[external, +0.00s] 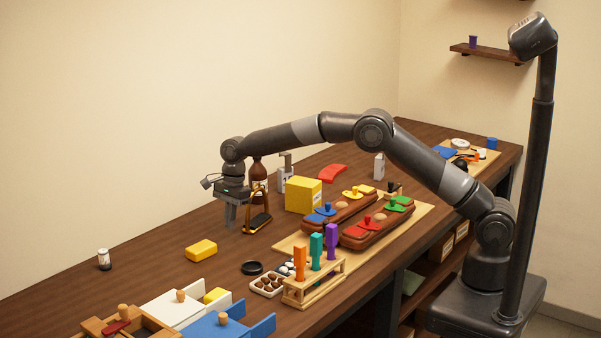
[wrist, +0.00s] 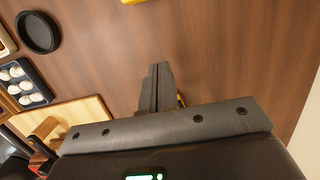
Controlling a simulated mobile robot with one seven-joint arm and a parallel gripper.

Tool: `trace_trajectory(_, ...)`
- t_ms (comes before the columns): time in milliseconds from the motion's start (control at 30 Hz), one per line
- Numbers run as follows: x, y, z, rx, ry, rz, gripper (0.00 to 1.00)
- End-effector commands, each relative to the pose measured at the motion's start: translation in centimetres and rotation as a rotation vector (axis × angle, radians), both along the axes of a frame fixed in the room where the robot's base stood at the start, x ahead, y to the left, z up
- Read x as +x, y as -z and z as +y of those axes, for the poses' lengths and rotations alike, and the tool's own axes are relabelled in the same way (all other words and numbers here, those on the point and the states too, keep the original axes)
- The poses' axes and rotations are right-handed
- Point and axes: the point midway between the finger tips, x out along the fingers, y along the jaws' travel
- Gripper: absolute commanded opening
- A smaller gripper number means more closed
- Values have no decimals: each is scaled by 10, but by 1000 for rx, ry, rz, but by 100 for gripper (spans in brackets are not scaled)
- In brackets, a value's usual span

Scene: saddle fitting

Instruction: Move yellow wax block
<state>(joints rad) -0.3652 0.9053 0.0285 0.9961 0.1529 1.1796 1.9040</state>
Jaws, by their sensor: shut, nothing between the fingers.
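A yellow block (external: 201,250), which looks like the wax block, lies flat on the bare wooden table, in front of and a little left of my gripper. A sliver of yellow (wrist: 132,1), likely the same block, shows at the top edge of the wrist view. My gripper (external: 230,224) points down above the table, apart from the block. In the wrist view its fingers (wrist: 157,72) are together with nothing between them. A second yellow piece (external: 216,295) sits by the white tray (external: 172,309).
A black-and-yellow stand (external: 257,219) and a brown bottle (external: 259,175) are close to my gripper. A yellow box (external: 303,195) stands further right. A round black dish (external: 252,267) and a rack (external: 314,284) with colored handles are nearer the front edge. The table's left side is mostly clear.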

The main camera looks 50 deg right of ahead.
Motion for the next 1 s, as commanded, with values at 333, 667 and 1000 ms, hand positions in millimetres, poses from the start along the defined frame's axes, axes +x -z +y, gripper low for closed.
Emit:
trace_trajectory(333, 1, 1, 49, -7, -2, -3, 0)
trace_trajectory(667, 1, 1, 100, -5, 0, -3, 0)
trace_trajectory(1000, 1, 9, 118, -6, 2, -1, 0)
